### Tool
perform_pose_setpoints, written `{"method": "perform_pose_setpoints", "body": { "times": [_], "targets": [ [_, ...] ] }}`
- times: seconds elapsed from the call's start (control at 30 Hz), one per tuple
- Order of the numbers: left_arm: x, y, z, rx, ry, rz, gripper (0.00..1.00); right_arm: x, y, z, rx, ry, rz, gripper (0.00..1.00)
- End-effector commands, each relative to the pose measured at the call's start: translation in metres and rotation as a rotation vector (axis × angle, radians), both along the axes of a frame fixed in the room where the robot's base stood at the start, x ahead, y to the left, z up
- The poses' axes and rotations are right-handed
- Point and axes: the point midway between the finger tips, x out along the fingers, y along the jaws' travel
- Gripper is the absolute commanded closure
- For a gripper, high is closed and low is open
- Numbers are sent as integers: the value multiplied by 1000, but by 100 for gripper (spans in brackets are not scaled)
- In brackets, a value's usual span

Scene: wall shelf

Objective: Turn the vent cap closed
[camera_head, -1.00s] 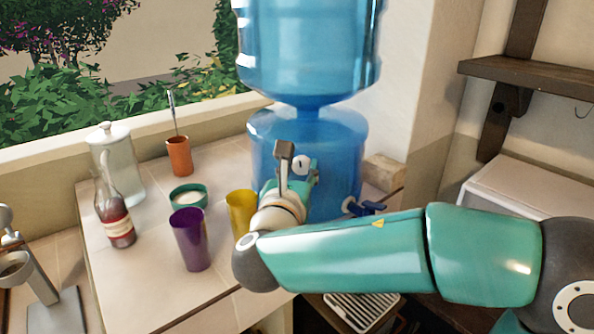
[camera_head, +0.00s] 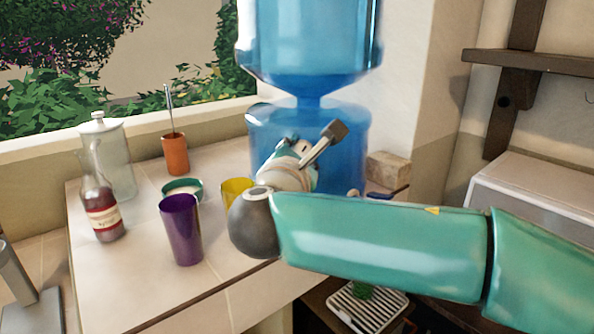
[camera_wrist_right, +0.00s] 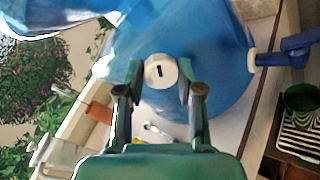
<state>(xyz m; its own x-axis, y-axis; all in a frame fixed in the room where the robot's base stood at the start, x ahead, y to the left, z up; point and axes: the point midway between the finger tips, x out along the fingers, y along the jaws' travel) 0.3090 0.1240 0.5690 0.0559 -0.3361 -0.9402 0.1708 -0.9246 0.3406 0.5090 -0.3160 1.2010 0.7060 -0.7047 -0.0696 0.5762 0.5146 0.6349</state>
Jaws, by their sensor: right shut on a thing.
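The vent cap (camera_wrist_right: 160,72) is a round white disc with a short black slot. It sits on the lower blue water vessel (camera_wrist_right: 215,60), which also shows in the head view (camera_head: 350,140). My right gripper (camera_wrist_right: 160,76) has a finger on each side of the cap and is shut on it. In the wrist view the black slot stands nearly upright. In the head view my right gripper (camera_head: 304,152) is in front of the vessel, and my wrist mostly hides the cap. My left gripper is in neither view.
A yellow cup (camera_head: 236,190) stands close by my right wrist, with a purple cup (camera_head: 182,230) to its left. A blue tap (camera_wrist_right: 290,50) and a green cup (camera_wrist_right: 302,98) on a drip grille are right of the vessel. A bottle (camera_head: 101,212) stands further left.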

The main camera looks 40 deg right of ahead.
Motion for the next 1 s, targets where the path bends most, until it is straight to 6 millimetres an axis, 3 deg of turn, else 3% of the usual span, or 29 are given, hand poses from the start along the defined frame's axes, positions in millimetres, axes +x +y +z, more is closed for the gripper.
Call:
{"method": "perform_pose_setpoints", "body": {
  "times": [0.03, 0.5, 1.0],
  "targets": [
    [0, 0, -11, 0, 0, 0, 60, -1, -2, -3, 36, -37, -4, 98],
    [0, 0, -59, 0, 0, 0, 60, -2, -3, -3, 376, -327, -4, 98],
    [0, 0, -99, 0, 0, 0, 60, -2, -4, -3, 693, -594, -5, 98]
  ]
}}
